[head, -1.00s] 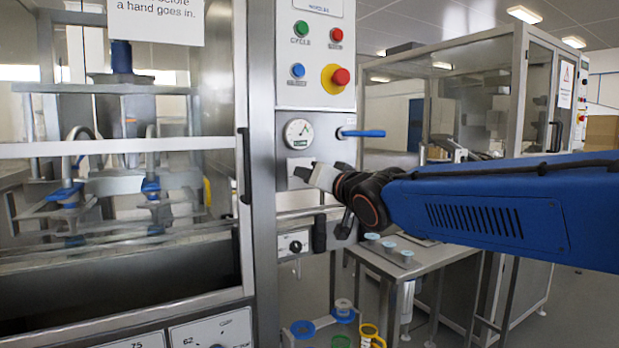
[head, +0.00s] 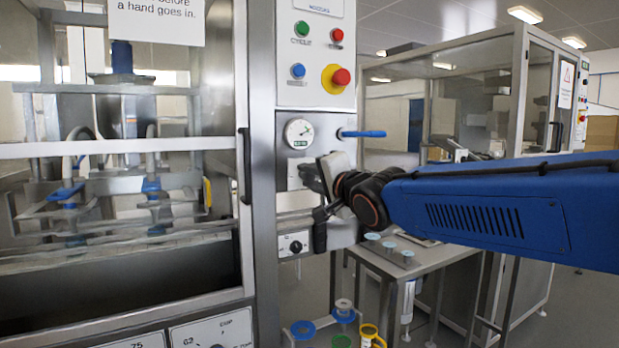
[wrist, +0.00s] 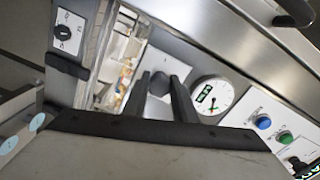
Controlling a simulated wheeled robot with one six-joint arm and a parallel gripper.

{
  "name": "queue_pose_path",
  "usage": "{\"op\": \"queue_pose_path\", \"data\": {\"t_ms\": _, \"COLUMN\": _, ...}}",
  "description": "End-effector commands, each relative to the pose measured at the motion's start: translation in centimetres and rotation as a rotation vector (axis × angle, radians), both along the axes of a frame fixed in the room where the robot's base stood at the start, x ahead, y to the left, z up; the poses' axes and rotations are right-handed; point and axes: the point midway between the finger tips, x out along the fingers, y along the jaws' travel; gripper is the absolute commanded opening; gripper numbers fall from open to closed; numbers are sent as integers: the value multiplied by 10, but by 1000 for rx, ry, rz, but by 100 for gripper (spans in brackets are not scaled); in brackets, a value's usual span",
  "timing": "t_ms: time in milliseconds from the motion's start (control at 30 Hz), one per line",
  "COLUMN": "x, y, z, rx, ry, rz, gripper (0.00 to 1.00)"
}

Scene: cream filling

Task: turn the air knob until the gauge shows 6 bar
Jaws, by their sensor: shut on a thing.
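The air knob (wrist: 158,84) is a small dark round cap on the grey panel, and it sits between my gripper's two dark fingers in the wrist view. My gripper (wrist: 157,82) is shut on it; in the head view, my gripper (head: 306,172) reaches the panel just below the gauge and hides the knob. The round white gauge (head: 299,133) has a dark needle pointing to the upper right and a small green readout, too small to read. The gauge also shows beside the fingers in the wrist view (wrist: 213,97).
A blue-handled lever (head: 362,134) sticks out right of the gauge. Coloured buttons and a red stop button (head: 341,77) are above. A black rotary switch (head: 294,246) is below. A glazed machine door (head: 120,220) stands left, and a small table (head: 420,258) stands right.

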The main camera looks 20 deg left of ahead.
Motion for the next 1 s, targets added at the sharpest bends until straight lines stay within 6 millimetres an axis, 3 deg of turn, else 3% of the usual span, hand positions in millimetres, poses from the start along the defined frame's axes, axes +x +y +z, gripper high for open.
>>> {"op": "queue_pose_path", "data": {"t_ms": 667, "x": 0, "y": 0, "z": -2, "rx": 37, "ry": 47, "rz": -1, "gripper": 2}}
{"op": "queue_pose_path", "data": {"t_ms": 700, "x": 0, "y": 0, "z": -2, "rx": 37, "ry": 47, "rz": -1, "gripper": 32}}
{"op": "queue_pose_path", "data": {"t_ms": 767, "x": 0, "y": 0, "z": -1, "rx": 37, "ry": 47, "rz": -1, "gripper": 44}}
{"op": "queue_pose_path", "data": {"t_ms": 1000, "x": 0, "y": 0, "z": -1, "rx": 37, "ry": 46, "rz": -1, "gripper": 44}}
